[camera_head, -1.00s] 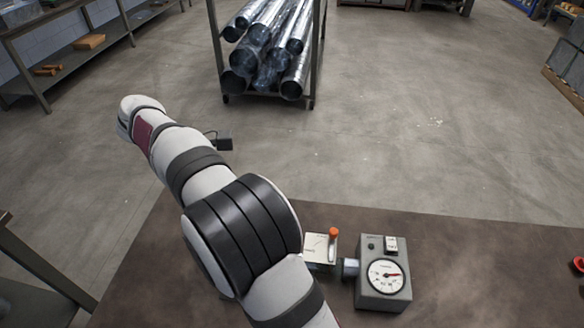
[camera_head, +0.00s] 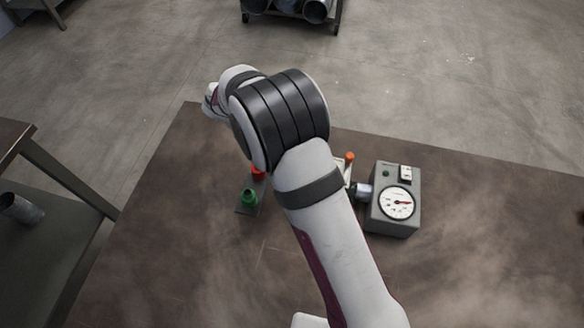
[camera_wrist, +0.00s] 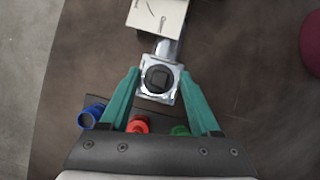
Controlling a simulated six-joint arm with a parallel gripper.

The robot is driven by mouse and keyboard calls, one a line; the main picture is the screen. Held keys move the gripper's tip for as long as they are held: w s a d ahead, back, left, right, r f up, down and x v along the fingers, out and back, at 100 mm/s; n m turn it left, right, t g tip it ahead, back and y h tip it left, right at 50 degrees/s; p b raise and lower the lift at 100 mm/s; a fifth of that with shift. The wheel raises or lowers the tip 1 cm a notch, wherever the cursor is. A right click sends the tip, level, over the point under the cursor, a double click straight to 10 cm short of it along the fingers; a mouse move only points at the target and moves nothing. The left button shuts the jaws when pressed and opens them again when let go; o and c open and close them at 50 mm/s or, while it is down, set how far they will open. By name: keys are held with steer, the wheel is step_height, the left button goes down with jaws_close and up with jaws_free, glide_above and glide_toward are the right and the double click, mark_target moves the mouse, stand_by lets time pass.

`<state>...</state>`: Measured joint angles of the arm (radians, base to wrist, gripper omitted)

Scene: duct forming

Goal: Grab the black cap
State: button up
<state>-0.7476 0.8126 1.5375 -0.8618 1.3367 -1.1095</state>
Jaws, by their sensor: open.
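In the wrist view a round black piece with a squarish centre, which looks like the black cap (camera_wrist: 158,79), sits in a square silver fitting (camera_wrist: 146,92). My gripper (camera_wrist: 159,76) has its two teal fingers apart, one on each side of the fitting in the picture. Nothing is held. I cannot tell the height of the fingertips above the cap. In the head view my arm hides the gripper and the black cap.
A blue cap (camera_wrist: 91,116), red cap (camera_wrist: 138,125) and green cap (camera_wrist: 180,130) stand near the finger bases, on a dark holder (camera_head: 243,209). A grey gauge box (camera_head: 393,200) stands right of my arm on the brown table (camera_head: 480,260).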

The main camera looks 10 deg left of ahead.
jaws_close()
